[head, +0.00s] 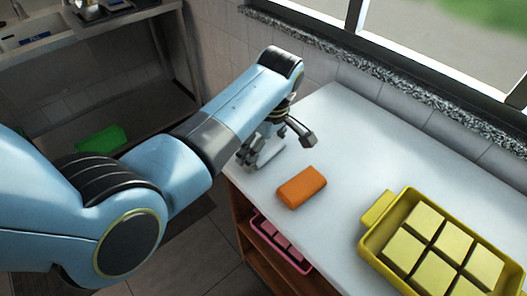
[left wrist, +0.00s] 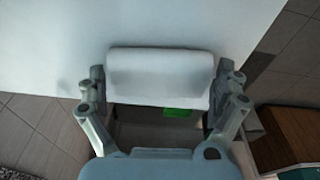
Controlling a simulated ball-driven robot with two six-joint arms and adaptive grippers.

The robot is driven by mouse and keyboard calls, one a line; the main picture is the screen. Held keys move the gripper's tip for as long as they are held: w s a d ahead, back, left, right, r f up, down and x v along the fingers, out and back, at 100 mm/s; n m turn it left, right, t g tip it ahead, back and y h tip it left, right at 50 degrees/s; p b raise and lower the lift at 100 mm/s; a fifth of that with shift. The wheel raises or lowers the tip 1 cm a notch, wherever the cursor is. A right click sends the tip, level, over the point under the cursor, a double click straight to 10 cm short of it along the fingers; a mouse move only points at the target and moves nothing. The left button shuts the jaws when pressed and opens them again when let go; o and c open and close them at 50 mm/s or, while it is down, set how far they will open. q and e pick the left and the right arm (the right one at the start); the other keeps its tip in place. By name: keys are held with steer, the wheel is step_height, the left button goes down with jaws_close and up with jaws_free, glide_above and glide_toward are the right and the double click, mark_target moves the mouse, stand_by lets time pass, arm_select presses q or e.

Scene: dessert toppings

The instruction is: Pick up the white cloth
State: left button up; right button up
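The white cloth (left wrist: 160,75) looks like a rolled or folded block lying on the white counter (head: 350,130), at its edge. In the head view it shows only partly, as a pale shape (head: 270,159) below my left gripper (head: 279,147). In the left wrist view my left gripper (left wrist: 161,78) is spread wide, with one finger off each end of the cloth. I cannot tell whether the fingers touch it. My right gripper is in neither view.
An orange block (head: 302,187) lies on the counter close by. A yellow tray (head: 378,209) of pale yellow squares stands further right. A pink tray (head: 262,234) sits on the shelf below. A green item (head: 102,140) lies at the left. A wall and window border the back.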

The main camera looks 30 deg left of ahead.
arm_select(q)
steer(key=c, duration=0.9)
steer(key=shift+o, duration=0.2)
step_height(320, 180, up, 10)
